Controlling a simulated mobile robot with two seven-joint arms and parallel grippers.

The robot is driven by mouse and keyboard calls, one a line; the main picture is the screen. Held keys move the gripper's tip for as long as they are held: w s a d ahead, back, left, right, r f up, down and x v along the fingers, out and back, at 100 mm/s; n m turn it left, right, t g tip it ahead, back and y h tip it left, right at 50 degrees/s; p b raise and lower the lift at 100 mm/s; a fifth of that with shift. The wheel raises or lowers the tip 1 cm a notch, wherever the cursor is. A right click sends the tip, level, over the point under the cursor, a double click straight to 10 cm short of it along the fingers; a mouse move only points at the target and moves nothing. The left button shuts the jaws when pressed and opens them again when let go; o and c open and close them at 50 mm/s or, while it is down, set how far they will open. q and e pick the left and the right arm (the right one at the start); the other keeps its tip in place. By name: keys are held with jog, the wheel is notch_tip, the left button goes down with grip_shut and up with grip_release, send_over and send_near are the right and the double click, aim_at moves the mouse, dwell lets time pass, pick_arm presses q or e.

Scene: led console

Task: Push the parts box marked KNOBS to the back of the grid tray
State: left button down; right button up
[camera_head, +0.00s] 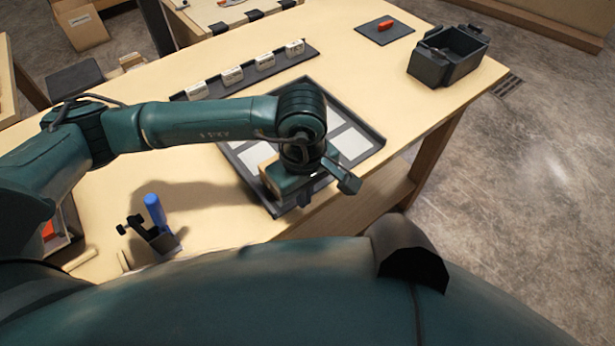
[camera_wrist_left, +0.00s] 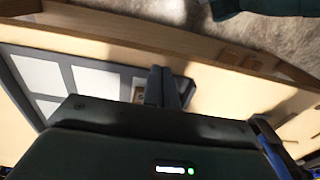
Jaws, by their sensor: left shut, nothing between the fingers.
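The grid tray (camera_head: 364,153), dark with pale square cells, lies on the bench below my left arm; part of it also shows in the left wrist view (camera_wrist_left: 100,70). My left gripper (camera_head: 293,186) is over the tray's near part, pointing down. In the left wrist view its fingers (camera_wrist_left: 162,88) are together, with nothing between them. A small brown piece (camera_wrist_left: 138,95) shows right beside the fingers, mostly hidden; I cannot tell whether it belongs to the KNOBS box. No KNOBS marking is readable. My right gripper is not in view.
Several small pale labelled boxes (camera_head: 232,76) stand in a row on a dark strip behind the tray. A dark open bin (camera_head: 452,58) and a mat with a red part (camera_head: 385,24) are at the back right. A blue-handled tool (camera_head: 155,211) stands at the front left.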

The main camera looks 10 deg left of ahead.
pick_arm(q)
jog(key=shift+w+a+r, duration=0.15)
jog(key=shift+w+a, duration=0.6)
jog(key=shift+a, duration=0.2)
jog(key=shift+w+a+p, duration=0.15)
jog(key=shift+a+p, duration=0.05)
jog(key=shift+p, duration=0.1)
jog(key=shift+w+a, duration=0.1)
